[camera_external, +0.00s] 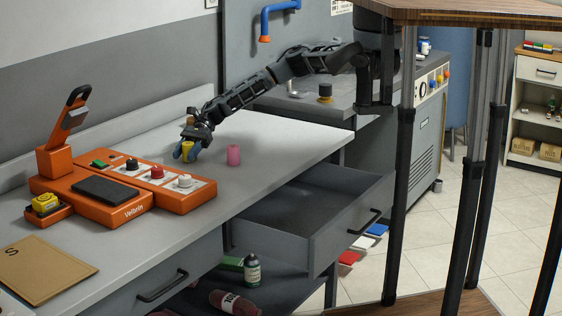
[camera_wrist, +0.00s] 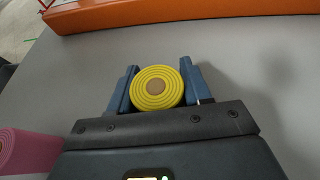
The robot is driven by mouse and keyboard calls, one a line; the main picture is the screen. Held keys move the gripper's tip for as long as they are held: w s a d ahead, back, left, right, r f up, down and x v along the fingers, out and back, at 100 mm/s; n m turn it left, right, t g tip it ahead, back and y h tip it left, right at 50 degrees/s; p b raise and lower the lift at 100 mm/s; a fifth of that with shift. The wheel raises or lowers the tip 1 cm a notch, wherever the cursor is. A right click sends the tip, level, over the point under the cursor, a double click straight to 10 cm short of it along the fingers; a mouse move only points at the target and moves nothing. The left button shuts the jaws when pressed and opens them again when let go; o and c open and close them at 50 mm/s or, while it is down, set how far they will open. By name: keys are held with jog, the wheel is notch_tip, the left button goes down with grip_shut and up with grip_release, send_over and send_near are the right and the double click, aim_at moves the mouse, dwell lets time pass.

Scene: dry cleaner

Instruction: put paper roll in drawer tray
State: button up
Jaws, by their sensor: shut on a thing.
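A yellow roll (camera_external: 187,150) with a brown core stands on the grey counter, between the fingers of my gripper (camera_external: 186,151). In the wrist view the yellow roll (camera_wrist: 158,88) shows its ringed end, and the blue fingers of my gripper (camera_wrist: 158,88) are shut on its two sides. I cannot tell whether the roll touches the counter. The drawer tray (camera_external: 349,200) is pulled open below the counter, to the right of my gripper. Its visible floor looks empty.
A pink roll (camera_external: 233,155) stands on the counter (camera_external: 262,138) just right of my gripper. An orange machine (camera_external: 118,192) with buttons is at the left. Counter behind and right of the pink roll is clear. A lower shelf holds a bottle (camera_external: 252,270).

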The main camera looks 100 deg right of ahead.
jog(key=shift+f, duration=0.2)
jog(key=o, duration=1.1)
jog(key=shift+c, duration=0.2)
jog(key=shift+r, duration=0.15)
jog(key=shift+r, duration=0.2)
jog(key=b+v, duration=0.1)
jog(key=v, duration=1.1)
